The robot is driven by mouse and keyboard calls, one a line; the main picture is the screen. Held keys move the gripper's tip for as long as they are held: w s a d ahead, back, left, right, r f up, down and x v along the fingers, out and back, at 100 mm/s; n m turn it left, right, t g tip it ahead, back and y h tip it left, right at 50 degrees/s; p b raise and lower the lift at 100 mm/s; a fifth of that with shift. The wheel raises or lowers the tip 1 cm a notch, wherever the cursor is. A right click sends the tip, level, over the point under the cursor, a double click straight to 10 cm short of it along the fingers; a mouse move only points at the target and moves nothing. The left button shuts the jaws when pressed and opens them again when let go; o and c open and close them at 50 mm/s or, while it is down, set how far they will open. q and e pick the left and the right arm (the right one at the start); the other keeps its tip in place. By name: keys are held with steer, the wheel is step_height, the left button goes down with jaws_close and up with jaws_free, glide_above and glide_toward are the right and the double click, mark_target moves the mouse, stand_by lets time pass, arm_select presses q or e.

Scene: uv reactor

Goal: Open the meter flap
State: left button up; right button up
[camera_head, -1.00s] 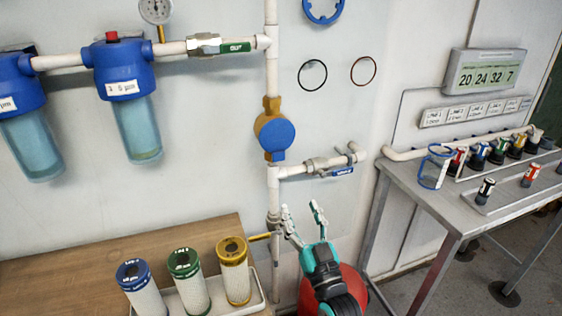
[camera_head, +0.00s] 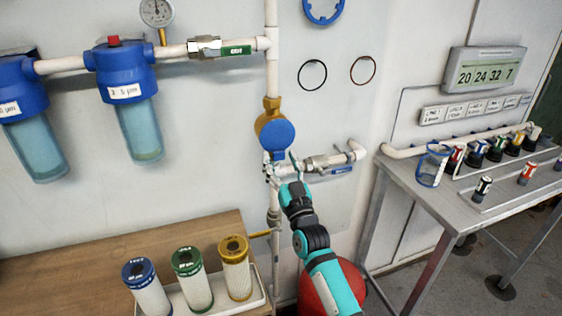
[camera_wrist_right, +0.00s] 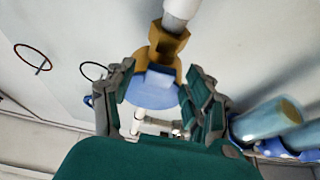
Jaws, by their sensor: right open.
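The water meter (camera_head: 270,118) is a brass body on the white vertical pipe. Its round blue flap (camera_head: 277,135) is shut over the face. My right gripper (camera_head: 281,162) is open just below the flap, with its fingertips near the flap's lower edge. In the right wrist view the blue flap (camera_wrist_right: 152,92) and the brass body (camera_wrist_right: 166,45) show between the spread fingers (camera_wrist_right: 158,88). I cannot tell whether a finger touches the flap. My left gripper is not in view.
A pipe branch with a blue-handled valve (camera_head: 318,164) runs right of the gripper. Filter cartridges (camera_head: 190,278) stand in a tray on the wooden bench (camera_head: 60,268). A red tank (camera_head: 345,283) is below my arm. A metal table (camera_head: 405,182) stands at right.

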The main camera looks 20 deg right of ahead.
jaws_close()
stand_by(0.4)
